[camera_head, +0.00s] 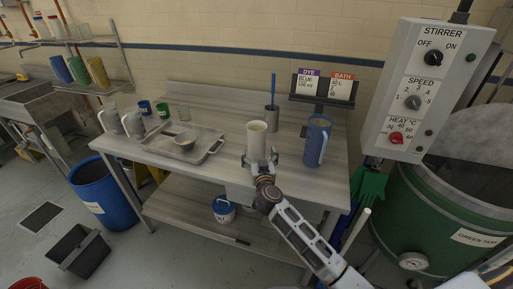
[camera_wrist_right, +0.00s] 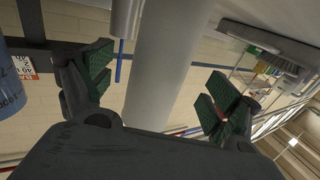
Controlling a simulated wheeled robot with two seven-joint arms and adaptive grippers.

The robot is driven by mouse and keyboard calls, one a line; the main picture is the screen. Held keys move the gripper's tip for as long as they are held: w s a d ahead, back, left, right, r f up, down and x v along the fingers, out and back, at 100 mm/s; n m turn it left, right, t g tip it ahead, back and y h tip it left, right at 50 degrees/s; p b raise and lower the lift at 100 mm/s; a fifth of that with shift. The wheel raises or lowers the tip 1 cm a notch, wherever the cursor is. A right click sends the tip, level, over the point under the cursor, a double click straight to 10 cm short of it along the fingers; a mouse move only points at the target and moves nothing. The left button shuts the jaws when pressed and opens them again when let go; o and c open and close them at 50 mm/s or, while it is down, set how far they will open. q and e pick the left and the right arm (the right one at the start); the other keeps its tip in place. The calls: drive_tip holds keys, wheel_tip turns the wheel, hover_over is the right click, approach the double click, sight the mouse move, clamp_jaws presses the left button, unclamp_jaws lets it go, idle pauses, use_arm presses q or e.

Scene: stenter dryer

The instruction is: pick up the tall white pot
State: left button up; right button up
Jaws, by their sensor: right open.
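The tall white pot (camera_head: 257,140) stands upright on the metal table, near its front edge. My right gripper (camera_head: 259,160) is at the pot, low on its near side. In the right wrist view the pot (camera_wrist_right: 163,75) rises between the two open, green-padded fingers of my right gripper (camera_wrist_right: 160,100). A gap shows between the pot and each finger, so the gripper is around it but not closed on it. My left gripper is not in view.
A blue pitcher (camera_head: 316,142) stands close to the right of the pot. A grey holder (camera_head: 272,119) with a blue stick is behind it. A metal tray (camera_head: 207,151) with a bowl lies to the left. The stirrer box (camera_head: 425,90) stands further right.

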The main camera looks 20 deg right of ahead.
sight(257, 151)
drive_tip(key=shift+w+d+b, duration=0.1)
drive_tip(key=shift+w+b, duration=0.2)
drive_tip(key=shift+w, duration=1.65)
drive_tip(key=shift+w+d, duration=0.15)
drive_tip(key=shift+w, duration=0.5)
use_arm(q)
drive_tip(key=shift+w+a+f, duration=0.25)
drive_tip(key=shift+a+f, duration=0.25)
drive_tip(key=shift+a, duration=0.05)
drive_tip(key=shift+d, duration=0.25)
use_arm(e)
drive_tip(key=shift+c, duration=0.5)
drive_tip(key=shift+c, duration=1.1)
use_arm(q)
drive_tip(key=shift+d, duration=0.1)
use_arm(e)
drive_tip(key=shift+r, duration=0.1)
drive_tip(key=c, duration=1.1)
